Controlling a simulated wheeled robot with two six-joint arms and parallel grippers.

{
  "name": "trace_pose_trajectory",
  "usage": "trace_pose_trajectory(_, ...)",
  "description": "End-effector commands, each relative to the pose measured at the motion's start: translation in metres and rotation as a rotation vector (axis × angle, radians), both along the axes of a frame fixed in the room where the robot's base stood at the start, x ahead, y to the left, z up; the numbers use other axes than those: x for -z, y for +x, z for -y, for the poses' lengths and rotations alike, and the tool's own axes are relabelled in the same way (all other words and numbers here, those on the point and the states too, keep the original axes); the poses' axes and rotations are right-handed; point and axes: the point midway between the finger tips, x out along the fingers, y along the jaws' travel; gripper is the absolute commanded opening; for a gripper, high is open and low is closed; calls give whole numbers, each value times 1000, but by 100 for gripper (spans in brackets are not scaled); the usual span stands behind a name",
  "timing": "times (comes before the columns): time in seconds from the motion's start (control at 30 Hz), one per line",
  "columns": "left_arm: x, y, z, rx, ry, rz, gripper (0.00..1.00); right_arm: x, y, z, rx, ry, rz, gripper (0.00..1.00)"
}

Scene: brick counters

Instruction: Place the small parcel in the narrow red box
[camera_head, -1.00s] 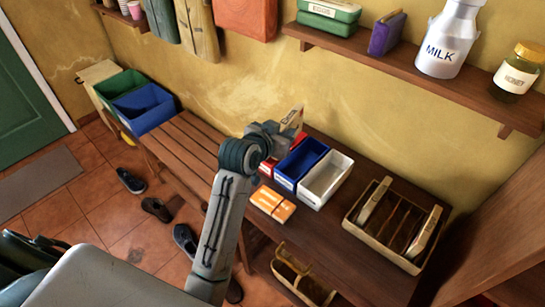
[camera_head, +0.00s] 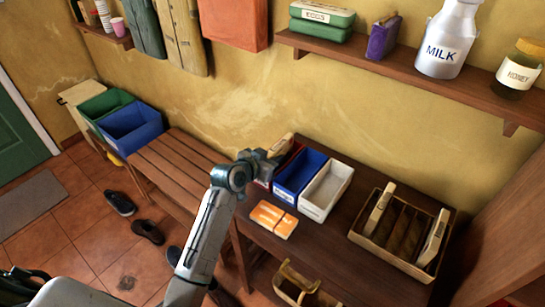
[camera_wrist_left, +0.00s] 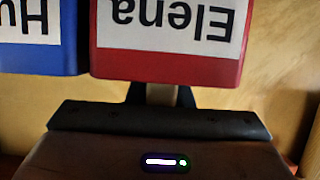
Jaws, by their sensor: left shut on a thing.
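The narrow red box (camera_wrist_left: 165,68) shows in the wrist view with a white "Elena" label, upside down there. In the head view it stands left of the blue box (camera_head: 291,193), mostly hidden by my left gripper (camera_head: 272,160). The gripper is shut on the small tan parcel (camera_head: 284,144), whose upper part shows beyond the fingers at the red box. In the wrist view a thin tan strip (camera_wrist_left: 160,95) shows between the fingers. How far the parcel is inside the box, and whether it touches it, is hidden. My right gripper is out of view.
A white box (camera_head: 317,212) stands right of the blue one. An orange packet (camera_head: 274,219) lies in front. A tray with dividers (camera_head: 366,241) is at the right of the counter. A slatted bench (camera_head: 175,168) is left; a shelf (camera_head: 400,70) hangs above.

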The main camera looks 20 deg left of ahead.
Motion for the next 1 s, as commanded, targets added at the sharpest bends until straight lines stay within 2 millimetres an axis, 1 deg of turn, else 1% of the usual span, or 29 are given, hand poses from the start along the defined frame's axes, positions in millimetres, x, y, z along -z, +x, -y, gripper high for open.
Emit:
trace_pose_trajectory(0.13,1,0,0,-1,0,1,0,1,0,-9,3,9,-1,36)
trace_pose_trajectory(0.33,4,0,0,0,0,0,0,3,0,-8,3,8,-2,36)
trace_pose_trajectory(0.37,5,0,0,0,1,0,22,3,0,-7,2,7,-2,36)
trace_pose_trajectory(0.4,4,0,0,0,1,0,29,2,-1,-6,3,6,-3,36)
trace_pose_trajectory(0.47,4,0,0,0,1,0,41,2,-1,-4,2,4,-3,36)
trace_pose_trajectory(0.67,3,0,0,0,1,0,41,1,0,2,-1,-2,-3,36)
trace_pose_trajectory(0.77,0,0,0,-1,1,1,41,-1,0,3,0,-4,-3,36)
trace_pose_trajectory(0.87,-1,-7,-3,0,3,1,41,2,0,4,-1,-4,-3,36)
trace_pose_trajectory(0.97,-8,-22,-8,-1,3,3,41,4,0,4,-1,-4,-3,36)
trace_pose_trajectory(1.0,-10,-29,-11,1,5,2,41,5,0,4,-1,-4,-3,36)
